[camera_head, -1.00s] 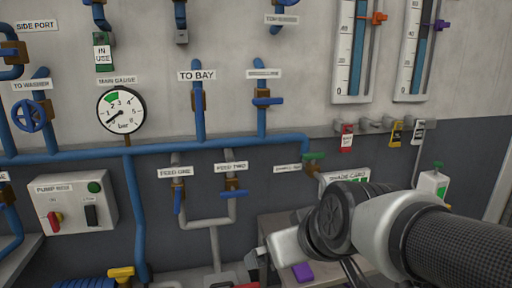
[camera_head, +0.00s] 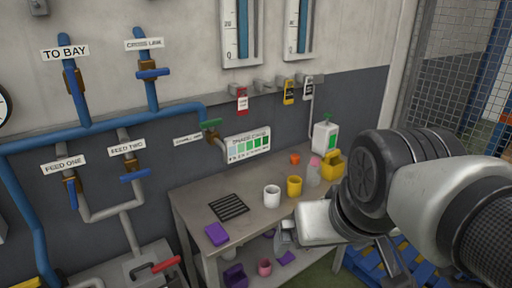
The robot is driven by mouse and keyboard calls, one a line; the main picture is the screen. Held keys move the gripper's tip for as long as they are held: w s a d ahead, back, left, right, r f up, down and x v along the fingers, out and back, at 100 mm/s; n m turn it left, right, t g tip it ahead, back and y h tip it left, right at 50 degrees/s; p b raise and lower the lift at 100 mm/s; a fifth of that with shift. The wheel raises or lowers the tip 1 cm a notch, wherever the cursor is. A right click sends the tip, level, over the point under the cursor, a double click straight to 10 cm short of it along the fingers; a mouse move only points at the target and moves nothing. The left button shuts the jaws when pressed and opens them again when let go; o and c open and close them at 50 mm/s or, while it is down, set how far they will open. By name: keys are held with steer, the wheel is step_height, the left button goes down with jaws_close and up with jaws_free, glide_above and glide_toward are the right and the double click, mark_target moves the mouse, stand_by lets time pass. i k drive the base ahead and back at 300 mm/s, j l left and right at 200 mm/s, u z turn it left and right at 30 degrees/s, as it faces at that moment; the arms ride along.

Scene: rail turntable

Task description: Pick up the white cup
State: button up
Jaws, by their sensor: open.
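The white cup (camera_head: 272,196) stands upright on the grey table (camera_head: 190,210), left of a yellow cup (camera_head: 294,186). It is fully in view and nothing touches it. My gripper (camera_head: 285,238) is in front of the table, below and slightly right of the white cup in the picture, apart from it. Its jaws are small and partly seen; they are open, with nothing seen between them.
A lower shelf holds purple and pink items. Pipes line the wall.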

mark_target(272, 197)
steer(key=i+l+z, duration=0.1)
steer(key=i+l, duration=0.15)
steer(key=i, duration=0.25)
steer(key=i+l, duration=0.2)
steer(key=i, duration=0.3)
steer(key=z, duration=0.05)
